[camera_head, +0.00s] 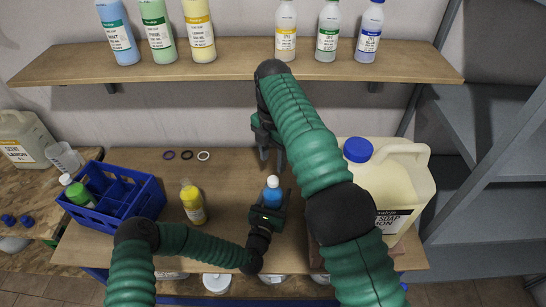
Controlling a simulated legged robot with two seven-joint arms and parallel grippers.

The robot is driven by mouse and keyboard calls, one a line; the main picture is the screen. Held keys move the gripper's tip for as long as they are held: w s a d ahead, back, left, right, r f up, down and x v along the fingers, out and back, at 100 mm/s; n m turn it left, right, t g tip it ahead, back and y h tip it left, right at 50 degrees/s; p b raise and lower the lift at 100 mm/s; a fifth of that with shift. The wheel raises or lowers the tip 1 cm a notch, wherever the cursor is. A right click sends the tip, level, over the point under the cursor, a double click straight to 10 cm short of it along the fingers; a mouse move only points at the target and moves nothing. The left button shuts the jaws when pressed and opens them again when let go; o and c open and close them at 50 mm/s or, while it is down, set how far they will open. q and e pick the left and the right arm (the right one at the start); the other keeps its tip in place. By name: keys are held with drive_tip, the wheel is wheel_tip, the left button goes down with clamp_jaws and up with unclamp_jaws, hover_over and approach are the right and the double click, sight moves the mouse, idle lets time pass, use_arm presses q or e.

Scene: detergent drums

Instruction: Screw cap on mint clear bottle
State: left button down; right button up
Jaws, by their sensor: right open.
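A small blue bottle (271,195) with a pale top stands at the front middle of the wooden table. I cannot tell whether the pale top is a cap or the bare neck. My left gripper (268,216) is at the bottle's near side, low down. Its fingers are partly hidden, so I cannot tell whether they are closed on the bottle. My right gripper (270,158) is open and empty, pointing down behind and above the bottle. No loose cap shows clearly near it.
A yellow bottle (192,204) stands left of centre, beside a blue divided crate (142,203) holding bottles. A large cream jug (408,185) with a blue cap stands at right. Several small rings (187,155) lie at the back. A shelf (235,62) with bottles hangs above.

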sight(273, 179)
wheel_tip(273, 179, down, 8)
idle(0.7)
drive_tip(key=shift+c, duration=0.2)
clamp_jaws()
